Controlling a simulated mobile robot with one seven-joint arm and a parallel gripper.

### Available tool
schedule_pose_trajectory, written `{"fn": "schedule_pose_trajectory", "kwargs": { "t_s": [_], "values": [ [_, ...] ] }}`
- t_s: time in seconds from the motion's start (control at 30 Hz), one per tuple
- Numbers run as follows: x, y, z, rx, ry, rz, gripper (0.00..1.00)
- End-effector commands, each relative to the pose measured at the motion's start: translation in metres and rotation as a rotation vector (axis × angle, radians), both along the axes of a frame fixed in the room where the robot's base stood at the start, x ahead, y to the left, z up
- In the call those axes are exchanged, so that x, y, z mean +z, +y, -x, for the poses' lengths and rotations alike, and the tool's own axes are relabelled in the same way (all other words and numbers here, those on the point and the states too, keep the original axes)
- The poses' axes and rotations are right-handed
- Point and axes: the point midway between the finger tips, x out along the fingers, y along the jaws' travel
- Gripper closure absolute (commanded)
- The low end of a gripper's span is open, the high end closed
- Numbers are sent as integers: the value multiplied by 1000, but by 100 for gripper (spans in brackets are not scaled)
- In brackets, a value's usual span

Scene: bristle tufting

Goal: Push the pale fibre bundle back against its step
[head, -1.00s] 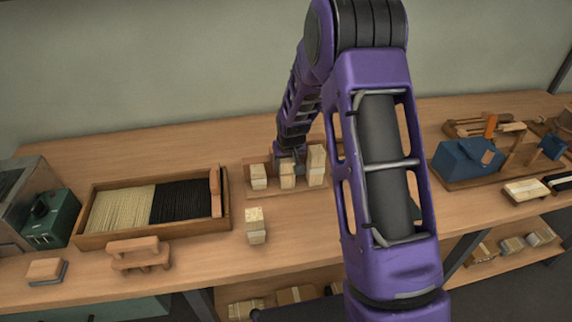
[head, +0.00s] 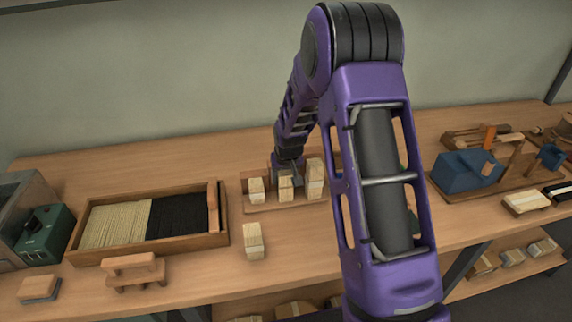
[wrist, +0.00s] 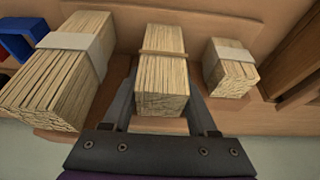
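Three pale fibre bundles stand in a row on a low wooden holder (head: 262,208). The middle one (head: 285,189) has a thin wood-coloured band in the wrist view (wrist: 162,80). The right one (head: 315,180) is taller and has a white band; it is at the left of the wrist view (wrist: 55,85). The left one (head: 256,190) is at the right of the wrist view (wrist: 229,70). My gripper (wrist: 163,118) is open, with one finger on each side of the middle bundle's near end. Finger contact is unclear, and the step cannot be made out.
Another banded bundle (head: 253,242) stands on the table in front of the holder. A tray (head: 150,247) of pale and black fibres lies to the left, with a small wooden stand (head: 134,271) before it. A blue tool (head: 467,172) sits at the right. My arm covers the table's middle right.

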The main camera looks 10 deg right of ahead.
Motion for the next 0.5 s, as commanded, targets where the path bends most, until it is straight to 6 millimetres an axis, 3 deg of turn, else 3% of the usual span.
{"fn": "schedule_pose_trajectory", "kwargs": {
  "t_s": [0.03,0.07,0.5],
  "values": [
    [17,0,-9,-1,-39,-1,8],
    [21,0,-8,-1,-39,-1,8],
    [112,1,38,0,-23,0,8]
  ]
}}
